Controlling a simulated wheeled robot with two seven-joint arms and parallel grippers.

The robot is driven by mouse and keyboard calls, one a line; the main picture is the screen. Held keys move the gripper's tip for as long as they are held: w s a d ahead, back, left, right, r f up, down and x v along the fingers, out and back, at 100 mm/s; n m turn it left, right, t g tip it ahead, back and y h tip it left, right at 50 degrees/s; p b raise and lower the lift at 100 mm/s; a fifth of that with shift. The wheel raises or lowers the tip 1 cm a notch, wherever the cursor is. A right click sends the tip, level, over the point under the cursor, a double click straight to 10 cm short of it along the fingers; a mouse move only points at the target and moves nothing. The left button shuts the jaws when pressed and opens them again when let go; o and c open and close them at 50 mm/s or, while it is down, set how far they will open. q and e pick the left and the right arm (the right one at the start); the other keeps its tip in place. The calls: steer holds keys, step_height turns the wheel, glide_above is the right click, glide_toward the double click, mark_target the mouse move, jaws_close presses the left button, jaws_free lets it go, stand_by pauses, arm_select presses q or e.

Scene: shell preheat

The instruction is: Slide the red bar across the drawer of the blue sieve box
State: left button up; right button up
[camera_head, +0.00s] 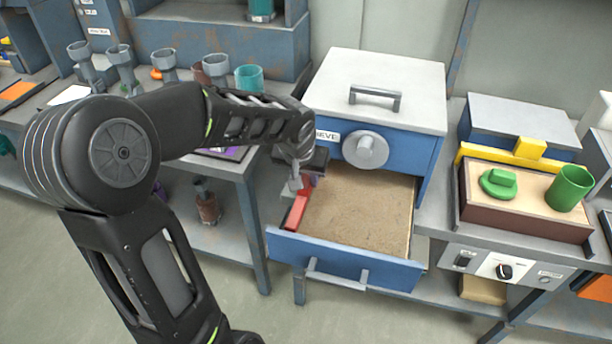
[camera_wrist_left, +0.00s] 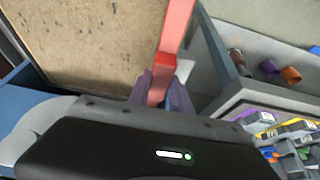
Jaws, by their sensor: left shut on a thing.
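The blue sieve box (camera_head: 407,155) has a white lid and a round grey knob. Its drawer (camera_head: 345,255) is pulled out and holds a flat bed of sand (camera_head: 362,215). The red bar (camera_head: 297,210) lies along the left side of the drawer. My left gripper (camera_head: 301,184) is at the bar's rear end. In the left wrist view, the gripper (camera_wrist_left: 162,92) is shut on the red bar (camera_wrist_left: 174,35), which runs away from the fingers along the sand's edge. The fingertips are partly hidden in the head view. My right gripper is not in view.
To the right stands a brown box (camera_head: 520,208) with a green handle and a green cup (camera_head: 570,188). A yellow bar (camera_head: 515,157) lies behind it. A left bench carries several grey funnel-like parts and a teal cup (camera_head: 249,78). Open floor lies in front of the drawer.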

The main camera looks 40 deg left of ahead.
arm_select(q)
jaws_close()
stand_by(0.6)
steer(key=shift+w+d+f+b, duration=0.15)
steer(key=shift+d+b, duration=0.2)
steer(key=shift+b, duration=0.05)
steer(key=d+b, duration=0.1)
steer(key=d, duration=0.1)
steer(key=w+d+b, duration=0.1)
steer(key=shift+w+d, duration=0.15)
steer(key=shift+d, duration=0.2)
steer(key=o, duration=0.8)
jaws_free()
steer(key=shift+c, duration=0.2)
steer(key=shift+r, duration=0.2)
steer(key=v, duration=0.7)
steer(key=shift+r, duration=0.3)
